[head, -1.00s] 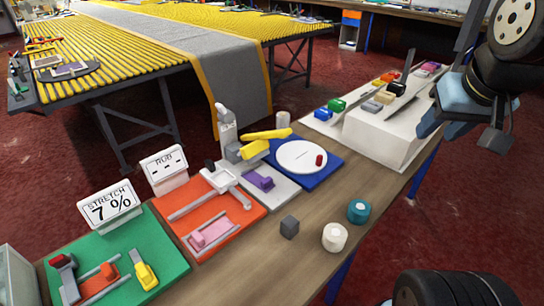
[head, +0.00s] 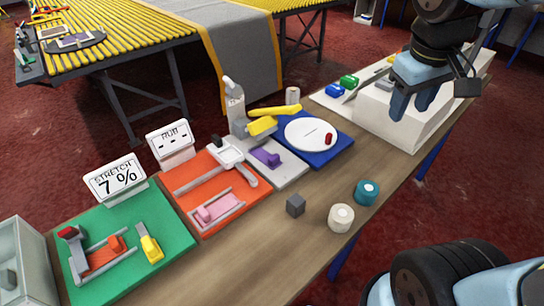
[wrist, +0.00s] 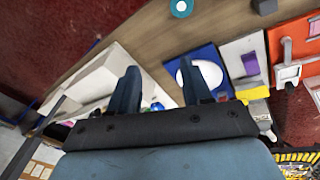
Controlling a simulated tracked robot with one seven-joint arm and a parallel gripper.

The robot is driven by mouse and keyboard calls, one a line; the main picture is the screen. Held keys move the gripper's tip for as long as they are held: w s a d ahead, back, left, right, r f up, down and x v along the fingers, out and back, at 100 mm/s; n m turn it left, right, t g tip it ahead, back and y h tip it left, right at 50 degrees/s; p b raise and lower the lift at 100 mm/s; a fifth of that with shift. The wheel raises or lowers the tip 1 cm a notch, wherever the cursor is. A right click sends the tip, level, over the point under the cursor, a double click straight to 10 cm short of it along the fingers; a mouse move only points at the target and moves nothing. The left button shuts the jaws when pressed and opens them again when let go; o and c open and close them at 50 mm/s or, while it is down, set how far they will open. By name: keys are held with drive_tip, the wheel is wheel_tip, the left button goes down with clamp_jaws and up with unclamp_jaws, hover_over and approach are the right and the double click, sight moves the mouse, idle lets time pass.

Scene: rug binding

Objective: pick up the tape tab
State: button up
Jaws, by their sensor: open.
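I cannot tell for certain which piece is the tape tab. A small red piece (head: 328,138) lies on the white disc (head: 300,130), which sits on a blue mat (head: 320,161). A white roll (head: 341,217) and a teal roll (head: 367,192) stand near the bench's front edge. My gripper (head: 413,108) is open and empty, above the white box and to the right of the disc. In the wrist view its two fingers (wrist: 159,72) are spread, with the blue mat and part of the disc beyond the right finger.
The white box (head: 405,125) stands below my gripper, with blue and green blocks (head: 348,81) beside it. A yellow-handled device (head: 262,120) stands left of the disc. A grey cube (head: 295,205) sits on the wooden bench. The bench's front right is mostly clear.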

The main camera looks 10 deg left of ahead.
drive_tip(key=w+a+f+n+h, duration=0.25)
drive_tip(key=a+f+n, duration=0.3)
drive_tip(key=a, duration=0.35)
drive_tip(key=w+a+f+n+h, duration=0.2)
drive_tip(key=a+f+n+h, duration=0.2)
drive_tip(key=a+n, duration=0.4)
drive_tip(key=n+t, duration=0.8)
drive_tip(key=n, duration=0.2)
approach(271, 159)
drive_tip(key=x, duration=0.3)
drive_tip(key=shift+w+a+f, duration=0.1)
drive_tip(key=shift+w+f, duration=0.1)
drive_tip(key=shift+w, duration=0.15)
drive_tip(key=shift+d+x, duration=0.25)
drive_tip(key=shift+x, duration=2.7)
drive_tip(key=shift+s, duration=0.15)
drive_tip(key=shift+c, duration=0.3)
drive_tip(key=shift+r, duration=0.1)
clamp_jaws()
